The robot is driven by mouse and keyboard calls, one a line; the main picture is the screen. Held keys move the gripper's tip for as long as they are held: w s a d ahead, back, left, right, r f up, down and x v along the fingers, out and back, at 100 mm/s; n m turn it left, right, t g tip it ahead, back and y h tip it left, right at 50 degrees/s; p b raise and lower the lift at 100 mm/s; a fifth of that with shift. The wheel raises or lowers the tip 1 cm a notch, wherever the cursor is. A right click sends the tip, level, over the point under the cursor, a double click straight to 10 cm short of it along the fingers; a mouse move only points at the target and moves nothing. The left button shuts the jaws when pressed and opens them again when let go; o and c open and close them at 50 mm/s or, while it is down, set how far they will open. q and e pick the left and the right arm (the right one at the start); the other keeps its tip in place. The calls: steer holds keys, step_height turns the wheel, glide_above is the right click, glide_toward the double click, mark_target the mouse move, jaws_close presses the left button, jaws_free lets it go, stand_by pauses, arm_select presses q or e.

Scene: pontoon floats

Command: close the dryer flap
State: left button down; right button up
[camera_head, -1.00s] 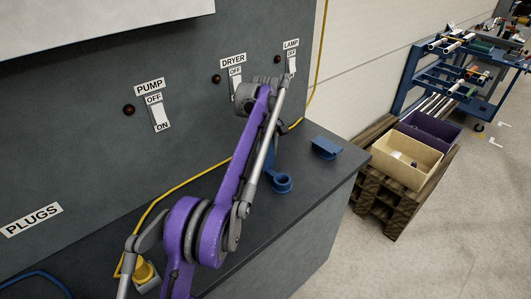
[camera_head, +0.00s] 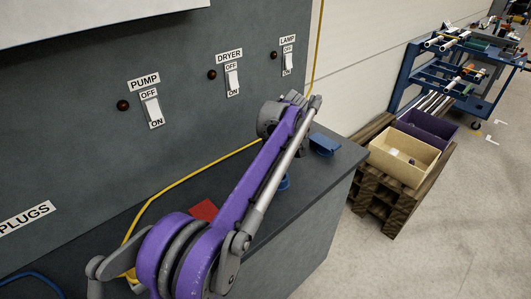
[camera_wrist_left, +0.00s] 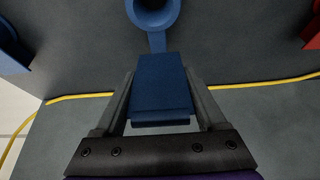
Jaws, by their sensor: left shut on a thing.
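A blue flap (camera_wrist_left: 160,88) lies between the fingers of my left gripper (camera_wrist_left: 160,78), which is shut on it. In the left wrist view a narrow blue neck joins the flap to a round blue ring (camera_wrist_left: 153,12) with a dark opening. The flap is swung out from the ring, not over its opening. In the head view only a bit of the ring (camera_head: 284,183) shows past my purple arm, and the arm hides the flap and gripper tips. The DRYER label (camera_head: 229,56) is on the panel above. My right gripper is not in view.
Another blue part (camera_head: 323,144) stands on the dark bench top (camera_head: 327,170) to the right. A red part (camera_head: 203,209) is to the left. A yellow cable (camera_head: 180,187) runs along the back of the bench. Bins (camera_head: 403,157) on a wooden pallet stand beyond the bench.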

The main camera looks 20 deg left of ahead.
arm_select(q)
steer(key=shift+s+d+f+t+y, duration=0.15)
steer(key=shift+d+t+y, duration=0.25)
steer(key=shift+y, duration=0.4)
jaws_free()
steer(key=v, duration=1.1)
